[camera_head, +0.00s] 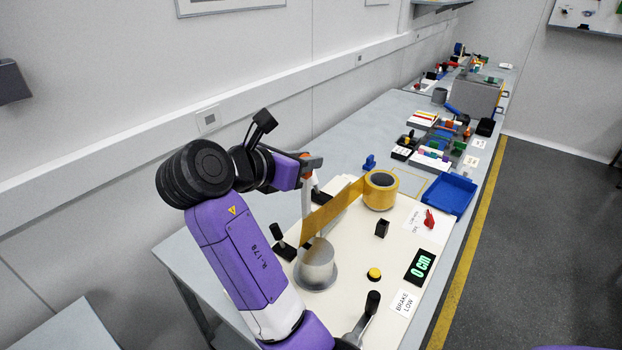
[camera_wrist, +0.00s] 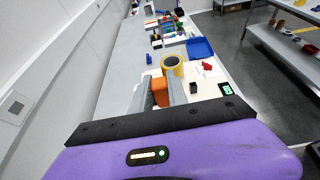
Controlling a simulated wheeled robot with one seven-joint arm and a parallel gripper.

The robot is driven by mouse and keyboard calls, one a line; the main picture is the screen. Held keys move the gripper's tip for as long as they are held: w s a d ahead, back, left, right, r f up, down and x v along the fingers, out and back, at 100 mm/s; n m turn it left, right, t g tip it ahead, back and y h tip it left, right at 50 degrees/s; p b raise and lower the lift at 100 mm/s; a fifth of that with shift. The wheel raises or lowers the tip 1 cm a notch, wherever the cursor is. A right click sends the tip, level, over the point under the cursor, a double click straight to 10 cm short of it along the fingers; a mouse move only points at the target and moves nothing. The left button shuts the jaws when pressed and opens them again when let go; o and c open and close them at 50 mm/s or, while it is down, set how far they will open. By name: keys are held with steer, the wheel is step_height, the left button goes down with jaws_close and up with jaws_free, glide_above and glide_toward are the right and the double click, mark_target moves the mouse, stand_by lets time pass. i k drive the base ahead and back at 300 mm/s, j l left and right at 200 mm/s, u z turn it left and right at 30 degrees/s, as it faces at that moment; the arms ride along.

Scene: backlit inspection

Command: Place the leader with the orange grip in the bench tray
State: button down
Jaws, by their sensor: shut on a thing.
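My gripper (camera_wrist: 160,93) is shut on an orange grip (camera_wrist: 160,90), seen between its two grey fingers in the wrist view. In the head view my gripper (camera_head: 307,185) is above the cream board, beside the amber strip (camera_head: 331,214); the arm partly hides the grip there. The strip runs from an amber roll (camera_head: 380,191) towards a silver drum (camera_head: 317,265). I cannot tell whether the strip joins the held grip. A blue tray (camera_head: 447,196), which looks empty, lies on the bench to the right of the roll; it also shows in the wrist view (camera_wrist: 200,48).
On the board are a small black block (camera_head: 382,228), a yellow button (camera_head: 374,274), a display reading 0 cm (camera_head: 420,266), a black-handled lever (camera_head: 366,316) and a red item (camera_head: 429,220) on a label. Coloured parts and bins crowd the bench farther back.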

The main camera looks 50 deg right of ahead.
mark_target(448, 200)
steer(key=l+z, duration=0.3)
steer(key=l, duration=0.6)
steer(key=l+z, duration=0.3)
steer(key=l, duration=0.6)
steer(key=i, duration=0.05)
